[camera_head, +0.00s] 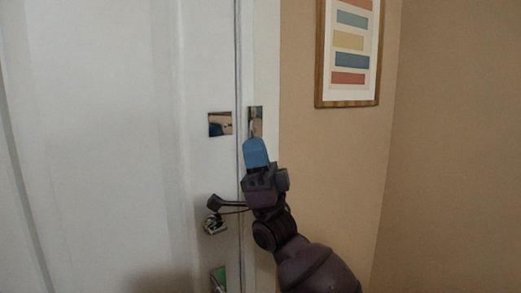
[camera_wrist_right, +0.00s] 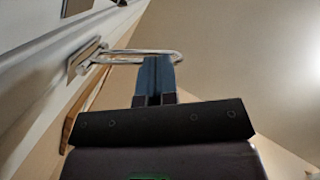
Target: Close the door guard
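The door guard is a thin metal loop (camera_wrist_right: 118,61) on a plate (camera_wrist_right: 88,54) in the right wrist view. The loop sticks out from the plate and reaches my fingertips. In the head view its plate (camera_head: 257,113) is on the door frame, right of the white door (camera_head: 120,120). A matching small plate (camera_head: 220,124) is on the door. My right gripper (camera_head: 256,150) has blue fingers just below the frame plate. In the wrist view the gripper (camera_wrist_right: 157,66) has its fingers together at the loop's outer end. I cannot tell whether they pinch the bar. My left gripper is out of view.
A dark lever handle (camera_head: 224,205) is on the door, left of my right wrist. A framed striped picture (camera_head: 350,50) hangs on the tan wall (camera_head: 310,170) at the right. The door looks shut against its frame.

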